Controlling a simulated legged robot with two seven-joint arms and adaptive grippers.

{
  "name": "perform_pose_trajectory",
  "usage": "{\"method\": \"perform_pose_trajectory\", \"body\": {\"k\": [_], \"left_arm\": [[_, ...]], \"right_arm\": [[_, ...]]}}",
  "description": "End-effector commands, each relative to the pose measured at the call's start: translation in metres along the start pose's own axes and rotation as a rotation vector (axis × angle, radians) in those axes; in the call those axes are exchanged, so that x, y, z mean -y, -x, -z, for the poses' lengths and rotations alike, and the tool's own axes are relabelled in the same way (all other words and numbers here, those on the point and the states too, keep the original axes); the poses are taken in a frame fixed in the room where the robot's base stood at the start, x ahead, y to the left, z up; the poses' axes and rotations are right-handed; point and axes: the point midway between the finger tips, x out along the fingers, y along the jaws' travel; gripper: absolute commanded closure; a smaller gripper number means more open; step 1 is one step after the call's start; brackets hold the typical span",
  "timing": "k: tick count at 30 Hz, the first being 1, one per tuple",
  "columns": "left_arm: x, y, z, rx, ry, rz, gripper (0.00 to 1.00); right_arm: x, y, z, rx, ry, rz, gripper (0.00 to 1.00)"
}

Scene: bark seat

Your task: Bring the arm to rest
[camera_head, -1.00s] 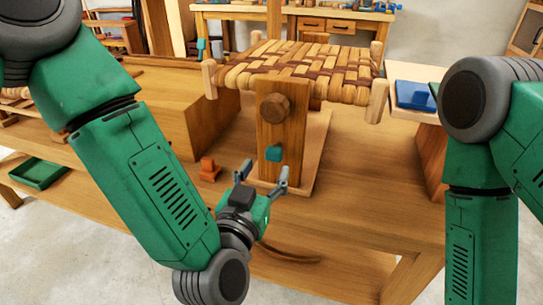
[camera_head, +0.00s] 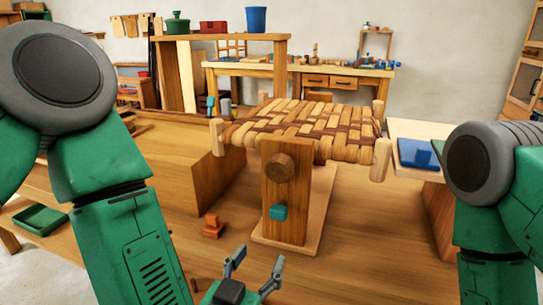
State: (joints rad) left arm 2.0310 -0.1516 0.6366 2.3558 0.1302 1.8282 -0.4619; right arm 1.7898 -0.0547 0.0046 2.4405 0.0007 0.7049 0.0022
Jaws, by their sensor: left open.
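My left gripper (camera_head: 256,270) is at the bottom middle of the head view. Its two grey fingers are spread and nothing is between them. It is in front of the wooden stand, apart from it. My left arm (camera_head: 130,245) comes down from the left. My right arm (camera_head: 490,235) is at the right edge; its gripper is outside the picture. The woven bark seat (camera_head: 300,130) sits on the upright wooden post (camera_head: 287,210), which has a round knob (camera_head: 279,167) and a teal block (camera_head: 278,212).
The workbench (camera_head: 360,240) carries an orange clamp-like piece (camera_head: 212,226) left of the post. A green tray (camera_head: 40,219) is at far left. Bare bench top shows right of the post.

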Motion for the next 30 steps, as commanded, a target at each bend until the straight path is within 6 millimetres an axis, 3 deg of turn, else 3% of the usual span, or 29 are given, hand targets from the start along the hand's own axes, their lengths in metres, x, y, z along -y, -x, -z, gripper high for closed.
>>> {"method": "perform_pose_trajectory", "body": {"k": [4,7,12,15,18,21,25,30], "left_arm": [[0.027,0.015,-0.075,0.258,0.015,-0.027,0.5],[0.056,0.046,-0.139,0.504,0.044,-0.028,0.5],[0.107,0.127,-0.226,0.919,0.109,0.034,0.5],[0.133,0.179,-0.257,1.128,0.146,0.093,0.5],[0.152,0.224,-0.274,1.288,0.177,0.153,0.5],[0.164,0.253,-0.281,1.389,0.198,0.196,0.5],[0.17,0.269,-0.283,1.445,0.209,0.221,0.5],[0.171,0.27,-0.284,1.448,0.21,0.222,0.5]], "right_arm": [[0.0,0.002,0.0,0.001,0.0,0.0,0.6],[0.0,0.004,0.0,0.001,0.0,0.0,0.6],[0.0,0.007,0.0,0.001,0.0,0.0,0.6],[0.0,0.008,0.0,0.001,0.0,0.0,0.6],[0.0,0.009,0.0,0.001,0.0,0.0,0.6],[0.0,0.009,0.0,0.001,0.0,0.0,0.6],[0.0,0.009,0.0,0.001,0.0,0.0,0.6],[0.0,0.009,0.0,0.001,0.0,0.0,0.6]]}}
